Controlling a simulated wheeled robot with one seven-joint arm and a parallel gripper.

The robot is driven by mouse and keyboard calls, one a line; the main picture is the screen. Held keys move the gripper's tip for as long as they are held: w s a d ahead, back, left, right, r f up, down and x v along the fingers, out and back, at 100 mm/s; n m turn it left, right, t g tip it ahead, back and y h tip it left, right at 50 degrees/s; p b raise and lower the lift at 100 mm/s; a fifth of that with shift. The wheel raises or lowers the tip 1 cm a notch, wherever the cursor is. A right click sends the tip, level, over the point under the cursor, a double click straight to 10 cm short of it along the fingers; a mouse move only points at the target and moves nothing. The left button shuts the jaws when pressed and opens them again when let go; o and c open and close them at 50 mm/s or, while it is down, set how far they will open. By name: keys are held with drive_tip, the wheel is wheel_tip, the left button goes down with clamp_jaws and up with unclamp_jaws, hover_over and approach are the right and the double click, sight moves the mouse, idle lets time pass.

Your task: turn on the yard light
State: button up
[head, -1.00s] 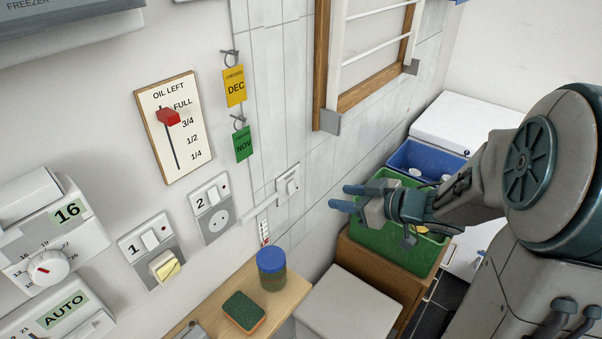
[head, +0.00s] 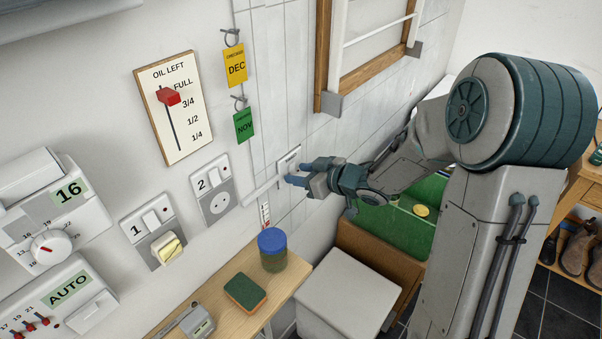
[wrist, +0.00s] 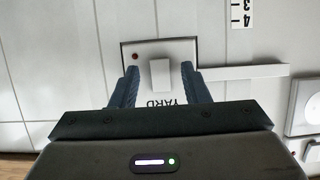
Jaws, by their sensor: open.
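The yard light switch (wrist: 160,75) is a white rocker on a wall plate marked YARD, with a small red dot at one corner in the wrist view. In the head view the switch plate (head: 289,158) shows only in part behind my gripper. My gripper (head: 290,178) is in front of the plate and close to it. In the wrist view its two blue fingers (wrist: 160,80) are apart, one on each side of the rocker, with nothing held. I cannot tell whether the fingertips touch the plate.
Socket 2 (head: 213,185) and socket 1 (head: 165,240) are on the wall to the left. A wooden shelf (head: 215,312) below holds a blue-lidded jar (head: 272,250) and a sponge (head: 245,292). A white trunking strip (wrist: 240,72) runs beside the switch.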

clamp_jaws()
drive_tip(key=f+t+y+b, duration=0.1)
drive_tip(key=y+b, duration=0.1)
drive_tip(key=b, duration=0.4)
drive_tip(key=shift+t, duration=0.4)
drive_tip(key=shift+r, duration=0.1)
unclamp_jaws()
